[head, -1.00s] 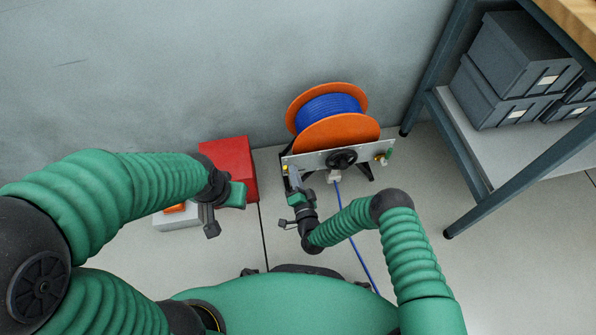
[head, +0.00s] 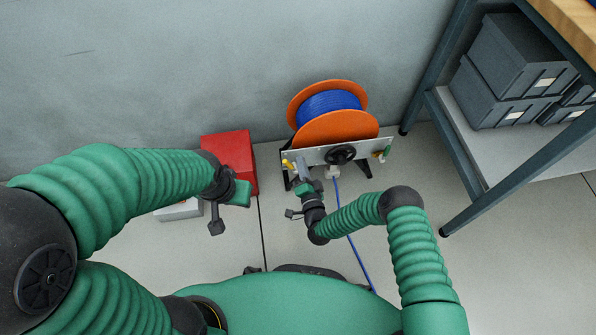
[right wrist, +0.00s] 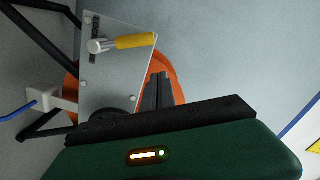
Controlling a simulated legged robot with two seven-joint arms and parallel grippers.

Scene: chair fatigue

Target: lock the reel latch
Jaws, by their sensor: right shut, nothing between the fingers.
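The cable reel, with orange flanges (head: 337,128) and blue cable (head: 328,105), stands by the wall behind a metal panel (head: 315,156). The latch's yellow handle (head: 286,164) is at the panel's left end. In the right wrist view the yellow handle (right wrist: 135,41) lies sideways from a silver pivot (right wrist: 100,45). My right gripper (head: 302,164) is shut and empty, just right of the handle in the head view. In the right wrist view its fingers (right wrist: 158,82) are apart from the handle. My left gripper (head: 243,193) hangs left of the reel; its fingers are unclear.
A red box (head: 230,158) stands left of the reel and a grey box (head: 180,210) is partly behind my left arm. A black knob (head: 341,154) is on the panel. A shelf with grey bins (head: 505,90) stands right. A blue cable runs along the floor.

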